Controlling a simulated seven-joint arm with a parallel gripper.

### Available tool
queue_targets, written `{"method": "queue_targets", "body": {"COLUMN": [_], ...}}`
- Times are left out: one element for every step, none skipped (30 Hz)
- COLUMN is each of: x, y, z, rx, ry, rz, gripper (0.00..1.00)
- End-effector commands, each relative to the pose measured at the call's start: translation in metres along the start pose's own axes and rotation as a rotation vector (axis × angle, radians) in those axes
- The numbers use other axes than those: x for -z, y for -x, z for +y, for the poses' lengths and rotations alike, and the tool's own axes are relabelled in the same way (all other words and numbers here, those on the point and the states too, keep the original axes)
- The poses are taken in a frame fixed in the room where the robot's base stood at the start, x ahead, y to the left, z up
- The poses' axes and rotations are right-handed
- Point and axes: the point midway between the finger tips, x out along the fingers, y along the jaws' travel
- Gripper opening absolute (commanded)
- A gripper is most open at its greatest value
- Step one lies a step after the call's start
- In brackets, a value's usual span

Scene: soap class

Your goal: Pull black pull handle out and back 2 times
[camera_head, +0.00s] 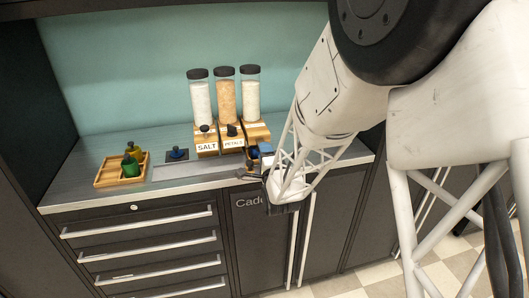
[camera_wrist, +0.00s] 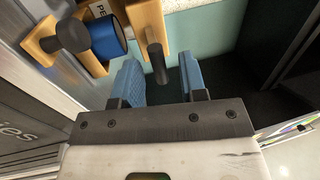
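A black pull handle (camera_wrist: 157,62) sticks out of a light wooden block (camera_wrist: 148,22) in the wrist view. My gripper (camera_wrist: 160,80) is open, its two blue fingers on either side of the handle with gaps showing. The handle lies a little nearer the left finger. In the head view my gripper (camera_head: 262,170) is at the counter's front edge, before the rightmost of three dispensers (camera_head: 250,90); that handle is hidden there. Two other black handles show, on the SALT dispenser (camera_head: 205,128) and the PETALS dispenser (camera_head: 231,130).
A blue cylinder (camera_wrist: 108,38) and a wooden piece with a black peg (camera_wrist: 68,36) sit close left of my fingers. A wooden tray (camera_head: 107,177) with green and yellow bottles stands at the counter's left. A dark pad with a blue knob (camera_head: 177,154) is beside it.

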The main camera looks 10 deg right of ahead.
Motion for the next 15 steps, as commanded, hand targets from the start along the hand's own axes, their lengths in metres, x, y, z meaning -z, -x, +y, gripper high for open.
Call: {"method": "queue_targets", "body": {"x": [0.000, 0.000, 0.000, 0.000, 0.000, 0.000, 0.000, 0.000, 0.000, 0.000, 0.000, 0.000, 0.000, 0.000, 0.000], "y": [0.004, 0.006, 0.010, 0.013, 0.016, 0.020, 0.024, 0.028, 0.032, 0.035, 0.039, 0.044, 0.047, 0.050, 0.054], "z": [0.000, 0.000, -0.001, 0.000, 0.000, 0.000, 0.000, 0.000, 0.000, -0.001, -0.001, 0.000, 0.000, -0.001, -0.001], "rx": [0.000, 0.000, 0.001, 0.000, 0.000, -0.001, -0.001, -0.001, 0.000, 0.000, 0.000, 0.000, 0.000, 0.001, 0.001], "ry": [0.000, 0.000, 0.000, 0.000, 0.000, 0.000, 0.000, 0.000, 0.000, 0.000, 0.000, 0.000, 0.000, 0.000, 0.000], "rz": [0.000, 0.000, 0.000, 0.000, 0.000, 0.000, 0.000, 0.000, 0.000, 0.000, 0.000, 0.000, 0.000, 0.000, 0.000], "gripper": [0.39, 0.39, 0.39, 0.39, 0.39, 0.39, 0.39, 0.39, 0.39, 0.39, 0.39, 0.39, 0.39, 0.39, 0.39]}}
